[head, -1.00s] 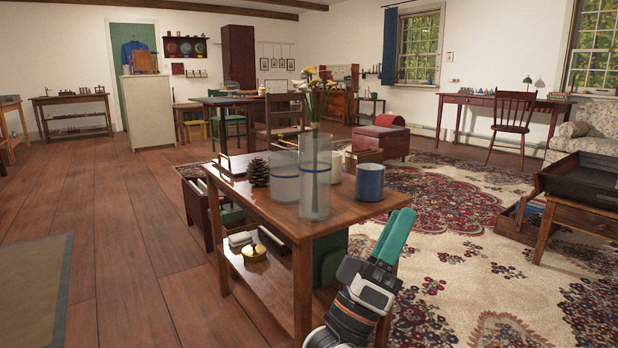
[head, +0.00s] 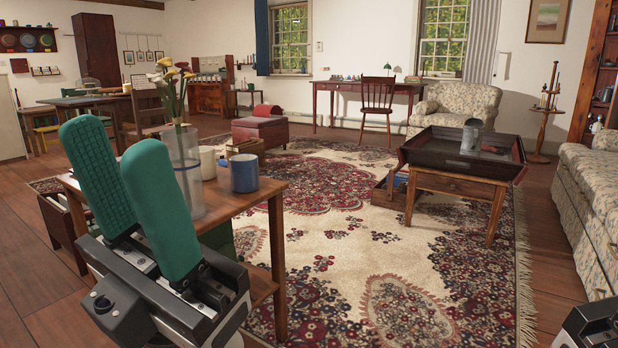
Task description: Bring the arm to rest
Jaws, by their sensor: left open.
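My left gripper (head: 114,140) is large at the left of the head view, with two teal finger pads pointing up. The pads stand apart and nothing shows between them. It is in front of the wooden side table (head: 236,198) and hides much of its left part. I cannot tell whether it touches the table. A dark piece at the bottom right corner looks like part of my right arm; no right fingers show.
On the side table stand a clear vase (head: 186,172) with flowers, a blue mug (head: 244,173) and a white cup (head: 207,162). A low table (head: 455,186) with a dark tray stands right of centre, beside a floral sofa (head: 600,190). The patterned rug (head: 345,255) between is largely clear.

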